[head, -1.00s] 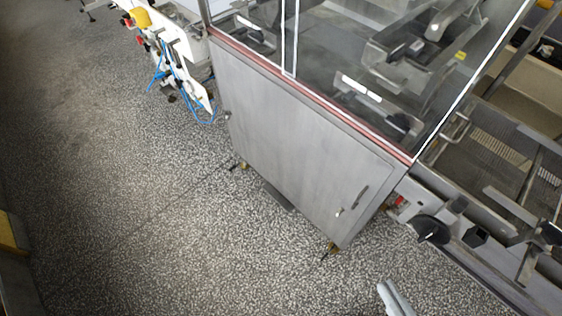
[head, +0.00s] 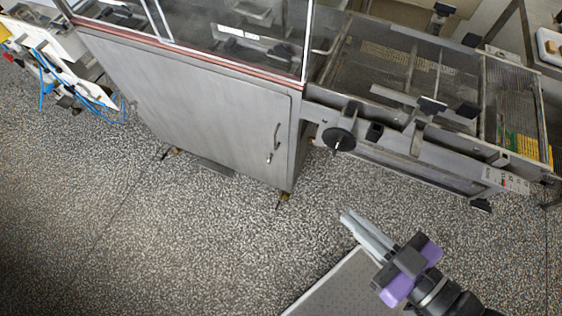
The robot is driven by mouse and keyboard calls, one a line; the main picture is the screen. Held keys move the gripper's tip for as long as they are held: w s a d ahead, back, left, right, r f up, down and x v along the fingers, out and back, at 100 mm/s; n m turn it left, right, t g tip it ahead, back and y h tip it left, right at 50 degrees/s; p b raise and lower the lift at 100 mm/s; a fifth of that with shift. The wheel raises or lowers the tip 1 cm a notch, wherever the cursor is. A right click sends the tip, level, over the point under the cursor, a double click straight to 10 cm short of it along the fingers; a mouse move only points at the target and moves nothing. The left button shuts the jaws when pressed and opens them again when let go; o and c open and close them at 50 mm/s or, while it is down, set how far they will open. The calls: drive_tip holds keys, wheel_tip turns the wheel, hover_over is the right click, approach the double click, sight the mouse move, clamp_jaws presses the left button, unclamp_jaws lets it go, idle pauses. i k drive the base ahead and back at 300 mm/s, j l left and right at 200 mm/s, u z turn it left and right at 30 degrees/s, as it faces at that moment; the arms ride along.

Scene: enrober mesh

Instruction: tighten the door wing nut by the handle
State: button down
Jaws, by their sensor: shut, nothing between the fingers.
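The grey metal cabinet door (head: 190,100) is closed under the glass-walled machine housing. Its handle (head: 277,136) is a thin upright bar near the door's right edge. A small piece that looks like the wing nut (head: 268,158) sits just below the handle; it is too small to tell how tight it is. My gripper (head: 346,216) is at the lower right, over the speckled floor. Its pale fingers are together and empty, pointing up-left. It is well apart from the door, handle and wing nut.
A conveyor frame (head: 400,155) with a black handwheel (head: 338,139) juts out right of the door. Cabinet feet (head: 284,197) stand on the floor. White equipment with blue cables (head: 45,70) is at the far left. Speckled floor in front of the door is clear.

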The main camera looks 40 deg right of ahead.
sight(269, 156)
drive_tip(key=k+l, duration=0.3)
drive_tip(key=k, duration=0.15)
drive_tip(key=i+u, duration=0.65)
drive_tip(key=i, duration=0.25)
